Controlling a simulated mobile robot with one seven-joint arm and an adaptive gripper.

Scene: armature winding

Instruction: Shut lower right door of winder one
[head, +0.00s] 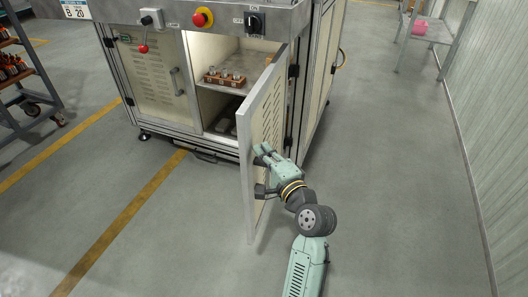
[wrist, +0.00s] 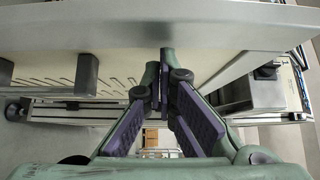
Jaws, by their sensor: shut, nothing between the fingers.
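The lower right door (head: 262,135) of the winder stands wide open, swung out toward me from its hinges at the cabinet's right edge. Its outer face has vent slots and faces right. My gripper (head: 264,153) is at this outer face, near the door's free edge, with its fingers shut and empty. In the wrist view the door (wrist: 215,62) spans the top, and the purple-padded fingertips (wrist: 162,78) meet close against or just before it; contact cannot be told. Dark handle posts (wrist: 87,74) stand on the door left of the fingers.
The open compartment (head: 215,100) holds a shelf with a small brown tray (head: 224,78) of parts. The lower left door (head: 150,78) is shut. A rack (head: 22,70) stands at left. Grey floor is clear left of the open door and at right toward the wall (head: 490,130).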

